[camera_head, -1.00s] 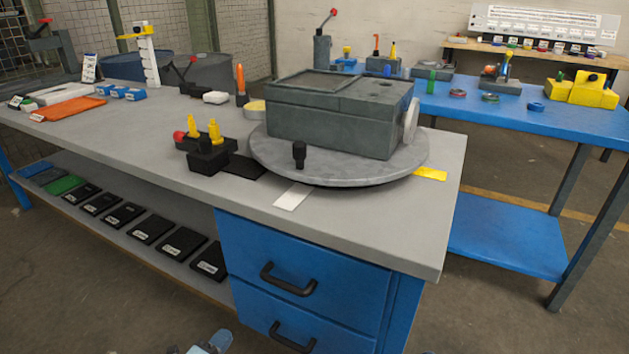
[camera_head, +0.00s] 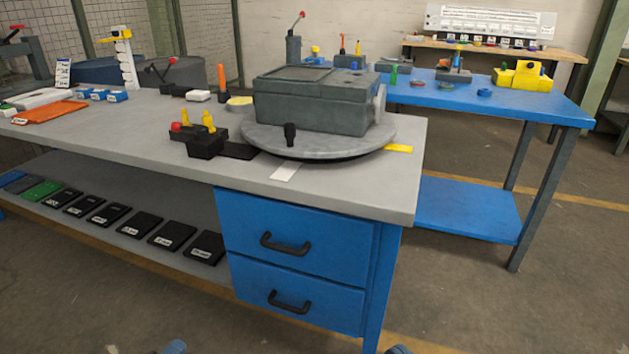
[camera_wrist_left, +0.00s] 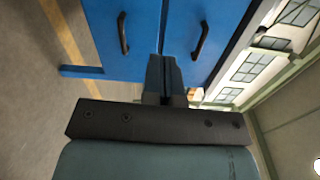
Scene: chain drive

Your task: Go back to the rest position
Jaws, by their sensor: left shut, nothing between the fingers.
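My left gripper (camera_wrist_left: 164,70) is shut and empty in the left wrist view, its two fingers together in front of the blue drawer fronts. In the head view only a small part of my left gripper (camera_head: 174,347) shows at the bottom edge, below and apart from the workbench (camera_head: 345,190). A small dark piece of my right arm shows at the bottom edge, right of centre; its fingers cannot be made out. The grey gearbox-like housing (camera_head: 310,105) sits on the round turntable (camera_head: 365,145) on the bench.
The blue drawer unit (camera_head: 295,240) with black handles faces me. A lower shelf (camera_head: 130,235) holds several black labelled plates. A blue table (camera_head: 540,105) with fixtures stands behind at the right. Open floor (camera_head: 480,300) lies at the front right.

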